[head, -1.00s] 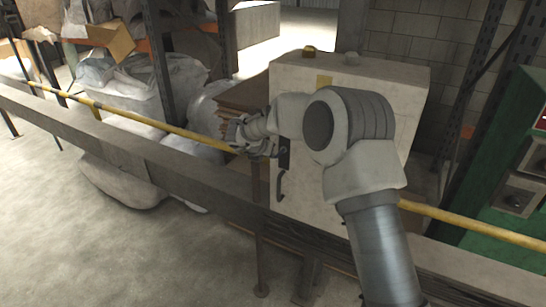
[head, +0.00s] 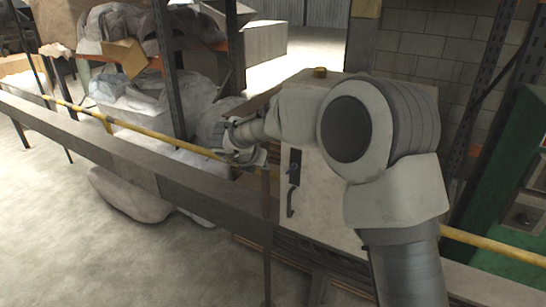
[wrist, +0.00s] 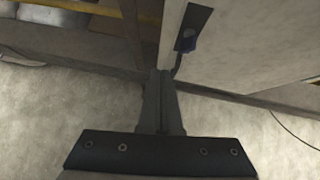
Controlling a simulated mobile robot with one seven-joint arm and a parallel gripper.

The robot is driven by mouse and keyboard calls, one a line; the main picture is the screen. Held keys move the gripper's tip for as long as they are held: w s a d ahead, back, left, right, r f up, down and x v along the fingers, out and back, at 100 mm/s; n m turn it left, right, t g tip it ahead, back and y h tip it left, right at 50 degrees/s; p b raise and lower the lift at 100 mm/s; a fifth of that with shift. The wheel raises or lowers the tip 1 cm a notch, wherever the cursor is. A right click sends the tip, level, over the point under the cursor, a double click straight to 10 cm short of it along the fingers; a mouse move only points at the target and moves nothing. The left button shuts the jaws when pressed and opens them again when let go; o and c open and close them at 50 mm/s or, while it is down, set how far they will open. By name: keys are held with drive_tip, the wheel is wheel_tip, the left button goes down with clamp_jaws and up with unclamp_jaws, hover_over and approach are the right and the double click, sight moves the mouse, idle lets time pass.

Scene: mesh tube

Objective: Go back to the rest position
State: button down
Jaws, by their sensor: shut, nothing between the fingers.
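My gripper (head: 236,152) hangs at the end of my arm, left of the middle in the head view, in front of the yellow rail and beside the pale cabinet. In the wrist view my gripper (wrist: 163,78) has its two fingers together with nothing between them. The pale metal cabinet (head: 318,200) stands behind my arm, partly hidden by it. Its dark latch plate (head: 294,165) and handle (head: 290,203) are on its left front. The latch plate also shows in the wrist view (wrist: 193,27), just beyond the fingertips.
A grey beam (head: 120,150) and a yellow rail (head: 150,132) run across in front of the cabinet. Shelves with wrapped bags and a cardboard box (head: 126,57) stand at the left. A green machine (head: 505,190) is at the right. The concrete floor (head: 60,220) at lower left is clear.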

wheel_tip(320, 180, up, 13)
drive_tip(key=d+n+t+y, duration=0.2)
drive_tip(key=n+t+y, duration=0.15)
drive_tip(key=n, duration=0.55)
drive_tip(key=s+d+r+n+t+y, duration=0.1)
drive_tip(key=s+d+r+n+y, duration=0.15)
drive_tip(key=s+r+n, duration=0.75)
drive_tip(key=s+d+f+n+g+h, duration=0.1)
drive_tip(key=s+d+f+n+g, duration=0.1)
drive_tip(key=s+d+f+n, duration=0.3)
drive_tip(key=s+d+f+n+g+h, duration=0.1)
drive_tip(key=s+d+f+n+g, duration=0.2)
drive_tip(key=s+d+n, duration=0.4)
drive_tip(key=s+d+f+n+g+h, duration=0.1)
drive_tip(key=s+d+f+n, duration=0.5)
drive_tip(key=s, duration=0.9)
drive_tip(key=shift+s+d+f+n+g, duration=0.3)
drive_tip(key=shift+d+n+g, duration=0.35)
drive_tip(key=shift+n, duration=0.55)
drive_tip(key=shift+a, duration=0.15)
